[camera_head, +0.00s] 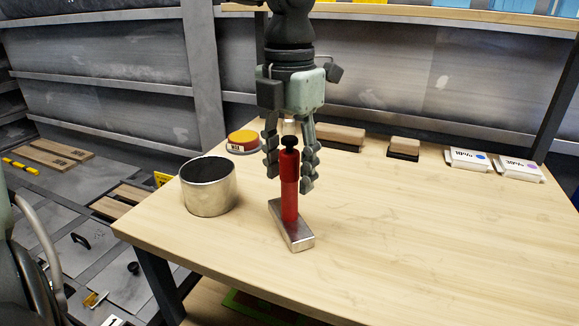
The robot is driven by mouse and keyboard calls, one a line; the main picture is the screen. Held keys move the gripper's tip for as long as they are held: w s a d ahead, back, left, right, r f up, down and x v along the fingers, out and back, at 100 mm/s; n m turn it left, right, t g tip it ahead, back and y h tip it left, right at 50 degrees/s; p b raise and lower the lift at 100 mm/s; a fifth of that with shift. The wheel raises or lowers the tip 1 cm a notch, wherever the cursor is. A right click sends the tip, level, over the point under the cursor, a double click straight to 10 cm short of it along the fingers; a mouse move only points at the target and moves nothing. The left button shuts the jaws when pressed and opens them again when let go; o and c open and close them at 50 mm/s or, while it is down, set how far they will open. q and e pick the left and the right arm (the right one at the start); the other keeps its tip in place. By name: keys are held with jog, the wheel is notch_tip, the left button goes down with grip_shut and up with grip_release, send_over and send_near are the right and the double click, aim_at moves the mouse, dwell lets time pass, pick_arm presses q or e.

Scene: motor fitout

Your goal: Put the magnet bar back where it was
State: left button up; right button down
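The magnet bar, with a red handle (290,200) and black knob on a flat silver metal base (297,240), stands upright on the wooden table (430,235). My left gripper (290,172) points down from above, its two dark fingers on either side of the upper handle. The fingers look spread, with the handle between them; whether either one touches it is hard to tell. My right gripper is not in view.
An open metal can (209,190) stands left of the magnet bar. Behind it is a red-and-yellow round button (243,141). Wooden-backed blocks (340,138) and (405,146) small white boxes (467,159) line the back edge. The table's right and front are clear.

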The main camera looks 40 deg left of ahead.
pick_arm(q)
notch_tip(320, 180, up, 11)
jog(key=shift+f+p, duration=0.1)
jog(key=shift+p, duration=0.2)
jog(key=shift+r, duration=0.75)
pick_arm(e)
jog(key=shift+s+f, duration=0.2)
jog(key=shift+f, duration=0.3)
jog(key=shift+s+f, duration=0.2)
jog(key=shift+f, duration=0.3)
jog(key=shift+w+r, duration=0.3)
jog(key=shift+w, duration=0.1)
pick_arm(q)
jog(key=shift+f, duration=0.1)
